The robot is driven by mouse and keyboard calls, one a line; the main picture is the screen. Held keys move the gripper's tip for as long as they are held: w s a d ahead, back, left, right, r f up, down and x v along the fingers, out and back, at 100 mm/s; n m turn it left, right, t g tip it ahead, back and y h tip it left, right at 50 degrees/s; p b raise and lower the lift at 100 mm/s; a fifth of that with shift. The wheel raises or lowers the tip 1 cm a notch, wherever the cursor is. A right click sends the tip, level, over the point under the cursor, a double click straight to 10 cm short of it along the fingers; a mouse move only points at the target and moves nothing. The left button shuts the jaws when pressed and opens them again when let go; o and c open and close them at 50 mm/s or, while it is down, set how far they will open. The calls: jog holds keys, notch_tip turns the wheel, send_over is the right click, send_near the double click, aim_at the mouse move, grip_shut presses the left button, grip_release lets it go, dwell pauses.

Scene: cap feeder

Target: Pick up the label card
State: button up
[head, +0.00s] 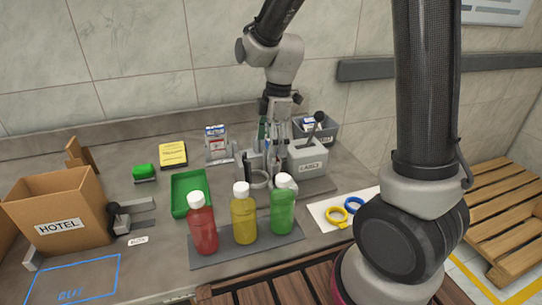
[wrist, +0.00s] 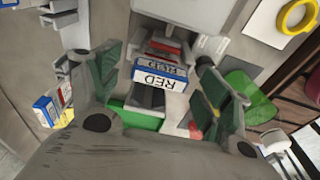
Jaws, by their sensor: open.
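The label card (wrist: 160,77), white with a blue edge and the word RED, stands in the middle of the wrist view in front of a grey block. My gripper (wrist: 165,85) is open, with one green-padded finger on each side of the card and visible gaps between. In the head view my gripper (head: 273,143) is down at the grey feeder (head: 307,158), and the RED card is hidden behind it or too small to make out there.
Red (head: 203,229), yellow (head: 244,219) and green (head: 283,211) bottles stand in a row in front. Another card stack (head: 216,143) is to the left, near a yellow pad (head: 173,155) and a green tray (head: 181,180). A cardboard box (head: 58,214) stands far left.

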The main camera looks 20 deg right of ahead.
jog(key=shift+f, duration=0.55)
jog(key=shift+c, duration=0.2)
jog(key=c, duration=0.9)
jog(key=shift+r, duration=0.15)
jog(key=shift+c, duration=0.2)
